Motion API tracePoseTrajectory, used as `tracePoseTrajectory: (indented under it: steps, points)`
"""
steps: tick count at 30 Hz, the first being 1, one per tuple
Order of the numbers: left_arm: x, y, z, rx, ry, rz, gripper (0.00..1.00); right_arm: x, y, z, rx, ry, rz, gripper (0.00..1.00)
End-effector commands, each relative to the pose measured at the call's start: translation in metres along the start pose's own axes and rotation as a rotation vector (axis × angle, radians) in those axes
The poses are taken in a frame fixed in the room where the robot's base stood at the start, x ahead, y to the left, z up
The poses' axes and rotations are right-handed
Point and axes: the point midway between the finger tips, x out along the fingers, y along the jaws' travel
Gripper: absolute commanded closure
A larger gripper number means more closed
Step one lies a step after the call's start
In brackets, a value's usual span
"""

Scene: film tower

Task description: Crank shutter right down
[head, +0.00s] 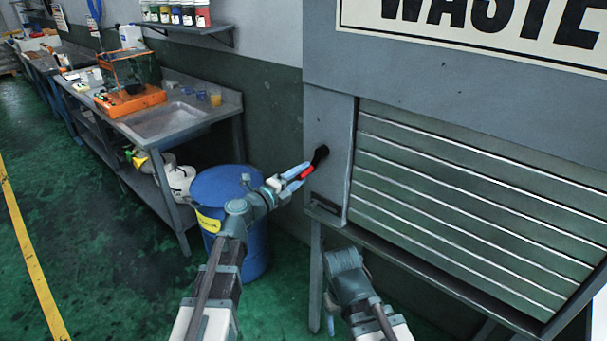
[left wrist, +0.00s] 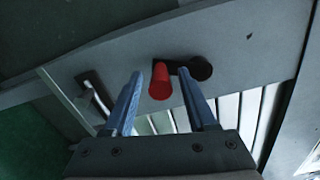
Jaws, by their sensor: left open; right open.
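The shutter (head: 470,210) is a panel of pale horizontal slats in the grey cabinet under the WASTE sign. Its slats cover the visible opening down to the lower frame. Left of it, the crank has a black hub (head: 320,155) on the grey side panel and a red handle (head: 306,172) pointing down-left. My left gripper (head: 297,174) is open at the red handle. In the left wrist view the red handle (left wrist: 160,82) shows between the two blue fingers, with visible gaps on both sides. My right gripper (head: 345,262) is low, below the cabinet's left part; its fingertips are not clear.
A blue drum (head: 228,190) stands just left of the cabinet, behind my left arm. A workbench with a sink (head: 165,120) runs along the wall. A small dark slot (head: 325,206) sits below the crank. The green floor at left is clear.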

Motion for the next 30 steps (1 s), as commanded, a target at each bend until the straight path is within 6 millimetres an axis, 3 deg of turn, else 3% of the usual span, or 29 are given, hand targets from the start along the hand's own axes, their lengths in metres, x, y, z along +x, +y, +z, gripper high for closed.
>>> tracePoseTrajectory:
  steps: [9, 15, 21, 30]
  points:
    - [-0.073, 0.0, -0.002, 0.0, -0.004, 0.001, 0.43, 0.0, 0.0, 0.0, 0.0, 0.0, 0.0, 0.28]
    - [-0.106, 0.0, -0.002, 0.0, -0.004, 0.001, 0.43, 0.0, 0.0, 0.0, 0.0, 0.0, 0.0, 0.28]
    - [-0.122, 0.0, -0.001, 0.0, -0.002, 0.001, 0.43, 0.0, 0.0, 0.0, 0.0, 0.0, 0.0, 0.28]
    - [-0.125, 0.0, 0.0, 0.0, -0.001, 0.0, 0.43, 0.0, 0.0, 0.0, 0.0, 0.0, 0.0, 0.28]
